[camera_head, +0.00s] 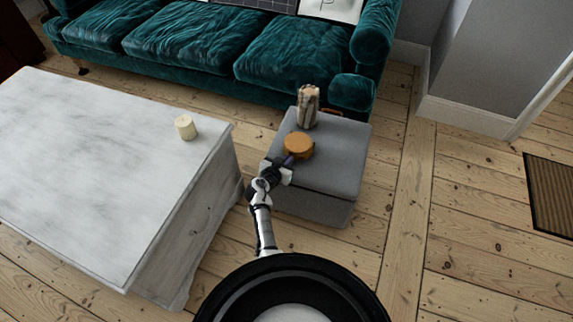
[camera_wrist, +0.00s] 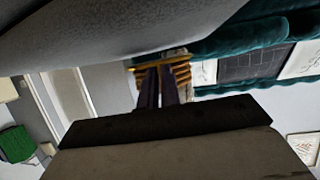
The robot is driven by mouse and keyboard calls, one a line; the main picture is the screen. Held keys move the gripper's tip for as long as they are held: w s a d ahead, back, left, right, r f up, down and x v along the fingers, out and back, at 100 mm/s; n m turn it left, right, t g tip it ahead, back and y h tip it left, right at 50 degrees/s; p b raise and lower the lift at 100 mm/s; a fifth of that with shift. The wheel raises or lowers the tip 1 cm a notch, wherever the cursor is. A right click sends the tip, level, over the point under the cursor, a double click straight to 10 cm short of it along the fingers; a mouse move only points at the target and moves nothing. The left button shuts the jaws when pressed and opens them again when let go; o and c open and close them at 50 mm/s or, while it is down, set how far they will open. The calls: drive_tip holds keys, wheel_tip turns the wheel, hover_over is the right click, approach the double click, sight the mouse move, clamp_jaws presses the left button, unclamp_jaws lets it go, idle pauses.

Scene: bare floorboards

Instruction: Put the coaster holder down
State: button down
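The coaster holder (camera_head: 299,144) is a round, orange-brown stack at the near part of the grey ottoman's top (camera_head: 345,155). In the wrist view the coaster holder (camera_wrist: 183,75) shows as orange-brown layers at my fingertips. My gripper (camera_head: 286,160) reaches it from the near left; in the wrist view its two dark fingers (camera_wrist: 160,88) are close together and appear shut on the holder. The fingertips' contact is partly hidden. I cannot tell whether the holder touches the ottoman's top or is slightly above it.
A striped, upright object (camera_head: 308,107) stands behind the holder on the ottoman. A marble-topped table (camera_head: 100,150) with a cream candle (camera_head: 186,128) is at the left. A green sofa (camera_head: 200,40) is behind. The ottoman's right side and the floor to its right are clear.

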drive_tip(key=shift+f, duration=0.85)
drive_tip(key=shift+f, duration=0.2)
drive_tip(key=c, duration=1.6)
unclamp_jaws()
